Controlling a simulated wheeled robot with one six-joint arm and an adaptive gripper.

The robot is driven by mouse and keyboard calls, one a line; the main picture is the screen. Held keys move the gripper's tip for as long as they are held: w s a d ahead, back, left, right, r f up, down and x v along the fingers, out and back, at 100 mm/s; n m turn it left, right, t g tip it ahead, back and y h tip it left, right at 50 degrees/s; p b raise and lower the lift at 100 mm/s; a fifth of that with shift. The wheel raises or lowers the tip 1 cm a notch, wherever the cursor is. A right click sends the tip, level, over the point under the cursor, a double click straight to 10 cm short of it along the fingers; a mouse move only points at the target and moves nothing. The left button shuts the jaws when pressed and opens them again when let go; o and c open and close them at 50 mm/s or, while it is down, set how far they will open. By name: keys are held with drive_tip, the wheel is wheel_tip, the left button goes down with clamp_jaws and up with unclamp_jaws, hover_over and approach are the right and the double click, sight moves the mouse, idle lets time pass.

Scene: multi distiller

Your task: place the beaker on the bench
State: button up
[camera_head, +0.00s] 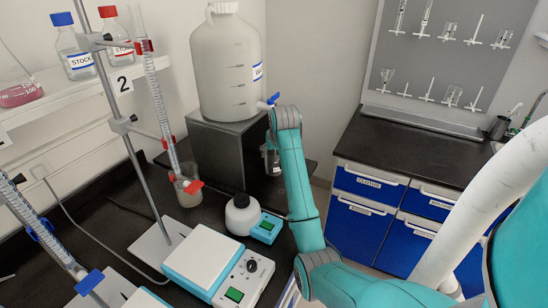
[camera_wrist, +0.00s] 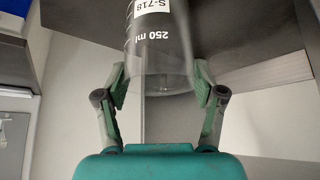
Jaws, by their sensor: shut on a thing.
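My gripper (camera_wrist: 160,88) is shut on a clear glass beaker (camera_wrist: 158,50), with a finger on each side near its lower end. The beaker bears a white label reading S-718 and a 250 ml mark. In the head view my gripper (camera_head: 272,148) is beside the dark stand under the large bottle, and the beaker there is small and partly hidden by my arm. The black bench (camera_head: 125,200) runs along the left, and a second black worktop (camera_head: 405,142) lies above blue drawers at the back right.
A large white bottle (camera_head: 228,65) with a blue tap stands on a dark metal stand (camera_head: 222,135). Another beaker (camera_head: 187,190) sits under burette 2. A hotplate (camera_head: 203,255) and a small device with a white round vessel (camera_head: 242,214) crowd the bench. The right worktop looks mostly clear.

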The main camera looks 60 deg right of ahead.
drive_tip(key=shift+f, duration=1.25)
drive_tip(key=o, duration=1.6)
drive_tip(key=shift+f, duration=0.1)
drive_tip(key=shift+c, duration=0.2)
drive_tip(key=v, duration=1.2)
